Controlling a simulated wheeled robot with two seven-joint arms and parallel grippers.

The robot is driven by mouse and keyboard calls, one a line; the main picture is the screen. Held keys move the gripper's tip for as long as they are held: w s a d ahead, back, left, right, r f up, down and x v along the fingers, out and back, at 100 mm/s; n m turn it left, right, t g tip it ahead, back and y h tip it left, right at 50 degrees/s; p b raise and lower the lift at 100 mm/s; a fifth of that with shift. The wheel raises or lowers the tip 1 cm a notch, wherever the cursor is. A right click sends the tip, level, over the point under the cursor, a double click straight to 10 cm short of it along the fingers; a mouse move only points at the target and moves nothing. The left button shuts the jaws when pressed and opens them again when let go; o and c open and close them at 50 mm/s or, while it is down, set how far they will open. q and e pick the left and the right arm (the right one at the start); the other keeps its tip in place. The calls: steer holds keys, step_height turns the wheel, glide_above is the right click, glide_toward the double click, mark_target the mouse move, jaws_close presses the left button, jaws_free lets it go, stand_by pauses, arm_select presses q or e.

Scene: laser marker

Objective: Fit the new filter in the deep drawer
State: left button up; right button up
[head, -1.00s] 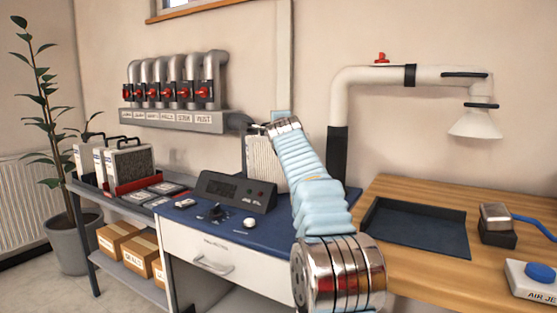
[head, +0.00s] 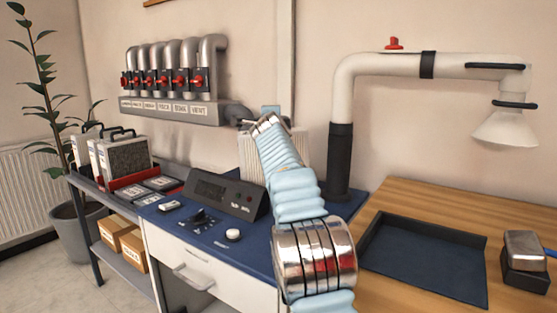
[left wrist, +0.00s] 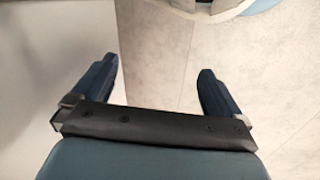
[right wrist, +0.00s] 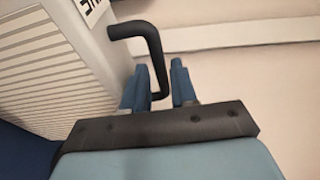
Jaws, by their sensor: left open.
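A white pleated filter (head: 250,152) shows upright behind my right arm, at the back of the blue bench top in the head view. In the right wrist view its pleated side (right wrist: 55,85), part of a label and its black bent handle (right wrist: 143,32) show. My right gripper (right wrist: 158,85) is closed around the handle, one finger on each side. Its fingertips are mostly hidden in the head view. A white drawer front (head: 220,282) with a bar handle is below the bench top; its inside is not visible. My left gripper (left wrist: 160,85) is open and empty above pale floor.
Several filters with black handles (head: 125,158) stand in a red-edged rack at left. A control box (head: 224,193) and small knobs are on the blue top. A dark tray (head: 425,255) lies on the wooden table, beneath a white extraction arm (head: 435,68). Cartons (head: 118,232) sit below left.

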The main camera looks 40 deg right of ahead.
jaws_close()
steer(key=shift+a, duration=0.1)
stand_by(1.2)
